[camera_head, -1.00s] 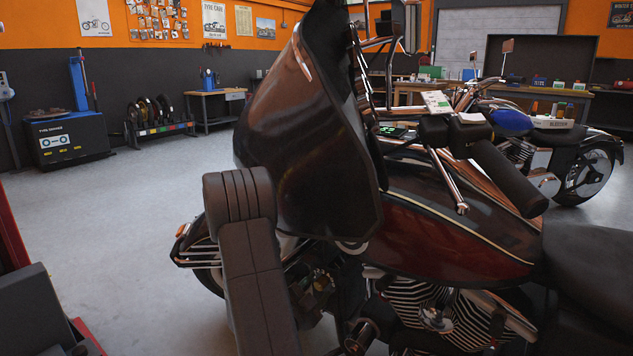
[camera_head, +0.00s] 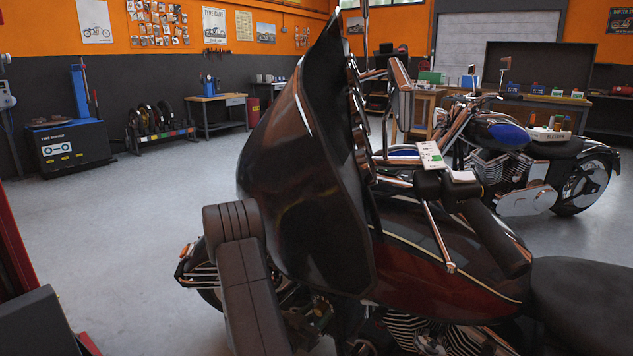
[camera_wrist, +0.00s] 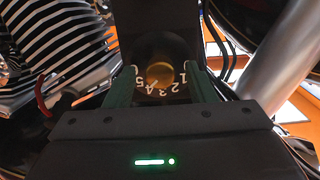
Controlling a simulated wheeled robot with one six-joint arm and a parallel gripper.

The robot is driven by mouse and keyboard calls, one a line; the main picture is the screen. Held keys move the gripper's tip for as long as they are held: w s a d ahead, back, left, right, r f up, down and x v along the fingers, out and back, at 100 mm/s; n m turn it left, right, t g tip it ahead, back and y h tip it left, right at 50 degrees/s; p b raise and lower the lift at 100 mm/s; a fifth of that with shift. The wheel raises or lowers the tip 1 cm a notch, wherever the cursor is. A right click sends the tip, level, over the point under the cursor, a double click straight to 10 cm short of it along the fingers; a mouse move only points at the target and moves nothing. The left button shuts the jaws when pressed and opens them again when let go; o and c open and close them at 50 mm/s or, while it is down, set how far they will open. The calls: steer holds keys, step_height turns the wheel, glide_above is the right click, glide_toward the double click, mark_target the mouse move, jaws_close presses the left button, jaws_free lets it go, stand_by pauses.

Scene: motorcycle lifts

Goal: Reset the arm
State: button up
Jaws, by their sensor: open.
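In the wrist view, my gripper (camera_wrist: 160,72) shows two green fingers, apart and open. A round amber-brown knob (camera_wrist: 159,73) lies between the fingertips, with white numbers from 1 to 5 around it on a dark dial (camera_wrist: 152,101). I cannot tell whether the fingertips touch the knob. In the head view, my dark grey arm (camera_head: 245,285) reaches down in front of the near motorcycle (camera_head: 440,265); my gripper is hidden there.
The motorcycle's tall dark fairing (camera_head: 305,190) stands close beside my arm. Ribbed engine metal (camera_wrist: 62,45) and a thick silver tube (camera_wrist: 283,70) flank the gripper. A second motorcycle (camera_head: 520,185) stands behind right. Grey floor (camera_head: 120,215) is clear at left.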

steer(key=n+p, duration=0.1)
steer(key=p, duration=0.1)
steer(key=n+p, duration=0.2)
steer(key=shift+r+g+h, duration=0.2)
steer(key=shift+g+h, duration=0.1)
steer(key=shift+f+n+h+p, duration=0.2)
steer(key=shift+n+h+p, duration=0.1)
steer(key=shift+n+p, duration=0.95)
steer(key=shift+r+n, duration=0.1)
steer(key=shift+n, duration=0.15)
